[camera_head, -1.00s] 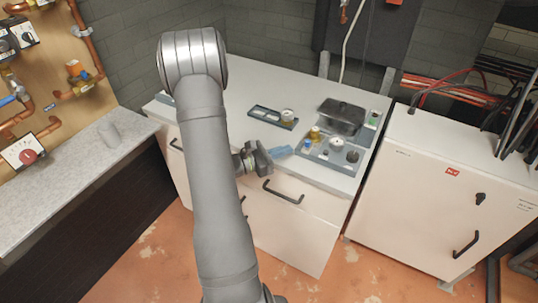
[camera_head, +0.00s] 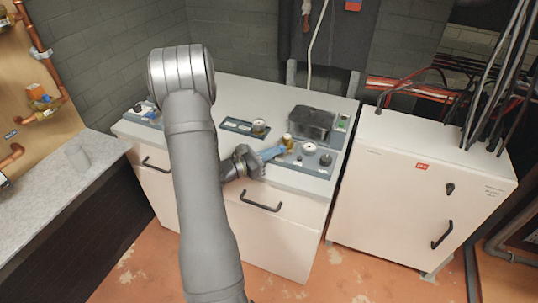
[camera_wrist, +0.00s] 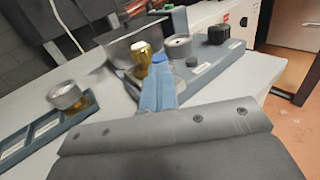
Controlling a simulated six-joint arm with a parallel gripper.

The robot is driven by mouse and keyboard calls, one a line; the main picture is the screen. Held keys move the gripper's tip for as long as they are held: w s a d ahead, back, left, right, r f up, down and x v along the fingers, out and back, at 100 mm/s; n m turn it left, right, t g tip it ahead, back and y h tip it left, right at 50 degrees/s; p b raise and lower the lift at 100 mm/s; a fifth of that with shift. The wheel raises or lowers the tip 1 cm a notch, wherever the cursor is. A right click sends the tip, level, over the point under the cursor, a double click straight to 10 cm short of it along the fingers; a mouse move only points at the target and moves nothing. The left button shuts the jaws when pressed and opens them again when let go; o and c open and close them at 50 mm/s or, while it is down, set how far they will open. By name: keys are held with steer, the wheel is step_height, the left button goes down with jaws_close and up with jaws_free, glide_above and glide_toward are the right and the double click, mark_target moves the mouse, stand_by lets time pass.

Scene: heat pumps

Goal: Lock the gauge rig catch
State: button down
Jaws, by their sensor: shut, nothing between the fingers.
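The grey rig base (camera_head: 318,166) sits at the right of the white cabinet top. It carries a brass fitting (camera_head: 287,140), a round white-faced gauge (camera_head: 309,148) and a black knob (camera_head: 326,159). They also show in the wrist view: brass fitting (camera_wrist: 146,50), gauge (camera_wrist: 177,48), black knob (camera_wrist: 218,34). My gripper (camera_head: 277,151) is shut and empty, its light-blue fingers at the base's left side. I cannot pick out the catch with certainty.
A dark box (camera_head: 312,122) stands behind the rig parts. A dark tray (camera_head: 236,125) with another gauge (camera_head: 259,126) lies to the left. A further tray stands at the cabinet's far left, partly behind my arm. A white electrical cabinet (camera_head: 420,190) stands to the right.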

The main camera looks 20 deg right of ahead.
steer(key=shift+w+d+r, duration=0.2)
steer(key=shift+w+d, duration=0.05)
steer(key=shift+d, duration=0.25)
steer(key=shift+a, duration=0.1)
steer(key=s+a, duration=0.2)
steer(key=a, duration=1.2)
steer(key=shift+s+a+f, duration=0.2)
steer(key=shift+s+a, duration=0.1)
steer(key=shift+s, duration=0.05)
steer(key=d, duration=0.4)
steer(key=w+d, duration=0.1)
steer(key=d, duration=0.3)
steer(key=w+d, duration=0.1)
steer(key=d, duration=0.3)
steer(key=shift+w+d, duration=0.1)
steer(key=shift+d, duration=0.35)
steer(key=s+a, duration=0.2)
steer(key=a, duration=1)
